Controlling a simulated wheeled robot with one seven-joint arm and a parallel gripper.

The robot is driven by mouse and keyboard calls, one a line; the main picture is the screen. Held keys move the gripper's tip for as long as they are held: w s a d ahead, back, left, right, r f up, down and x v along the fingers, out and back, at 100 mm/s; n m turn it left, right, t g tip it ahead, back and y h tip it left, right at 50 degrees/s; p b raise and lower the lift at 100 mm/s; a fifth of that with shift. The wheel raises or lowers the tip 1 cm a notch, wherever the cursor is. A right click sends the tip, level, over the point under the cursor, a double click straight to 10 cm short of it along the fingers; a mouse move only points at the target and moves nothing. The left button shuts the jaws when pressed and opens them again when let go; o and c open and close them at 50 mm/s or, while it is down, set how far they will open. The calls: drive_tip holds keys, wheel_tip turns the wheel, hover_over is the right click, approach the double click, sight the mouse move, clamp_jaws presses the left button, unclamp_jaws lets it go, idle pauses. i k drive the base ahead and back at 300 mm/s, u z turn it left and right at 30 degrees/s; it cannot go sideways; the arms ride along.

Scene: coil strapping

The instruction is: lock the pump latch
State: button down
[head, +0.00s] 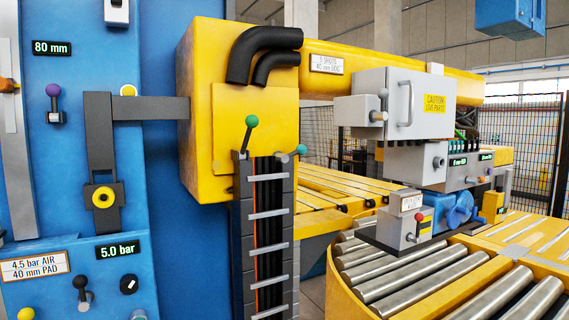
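A blue pump-like unit (455,208) sits on a dark plate beside the roller conveyor at the right. My gripper is not in view.
A blue panel (95,215) with several levers and readouts fills the left. A yellow housing (197,120) and a cable ladder (269,235) stand mid-view. A grey cabinet (375,82) overhangs the conveyor rollers (400,277). Mesh fencing (540,140) stands behind.

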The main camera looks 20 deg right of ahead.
sight(301, 151)
drive_tip(key=k, duration=1.2)
drive_tip(key=z, duration=1)
drive_tip(key=i, duration=0.65)
drive_tip(key=z, duration=0.5)
drive_tip(key=i, duration=0.65)
drive_tip(key=u, duration=0.85)
drive_tip(key=i, duration=0.55)
drive_tip(key=u, duration=0.6)
